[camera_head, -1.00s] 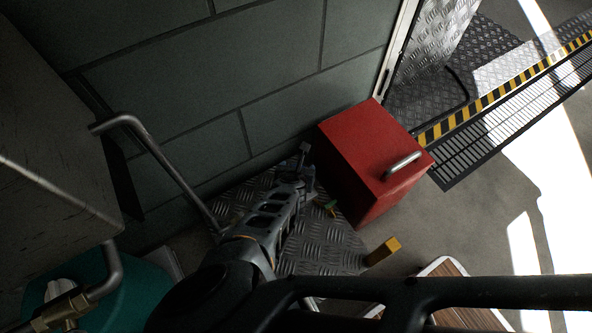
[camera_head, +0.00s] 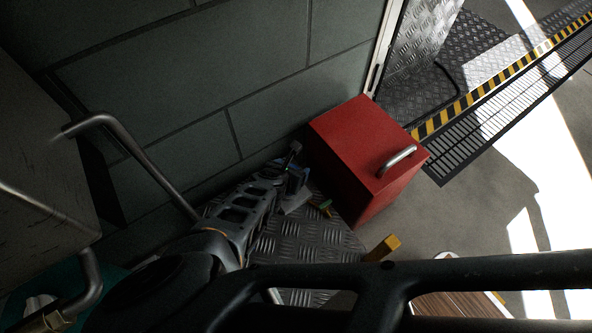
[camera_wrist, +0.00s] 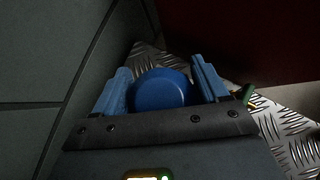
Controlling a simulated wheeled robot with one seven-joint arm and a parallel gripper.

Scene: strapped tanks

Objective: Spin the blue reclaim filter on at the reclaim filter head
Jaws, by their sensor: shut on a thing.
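The blue filter (camera_wrist: 162,90) shows in the wrist view as a round blue end between the two blue fingers of my gripper (camera_wrist: 165,86). My gripper is shut on it, with a finger on each side. In the head view my gripper (camera_head: 294,180) is small and dark, low beside the red box and close to the grey wall. The filter cannot be made out clearly there. I cannot pick out the reclaim filter head in either view.
A red box (camera_head: 345,150) with a metal handle stands right of my gripper. A tread-plate surface (camera_head: 310,245) lies below, with a yellow block (camera_head: 383,248) at its edge. A grey block wall (camera_head: 170,100) is close on the left. Bent pipes (camera_head: 150,165) stand at left.

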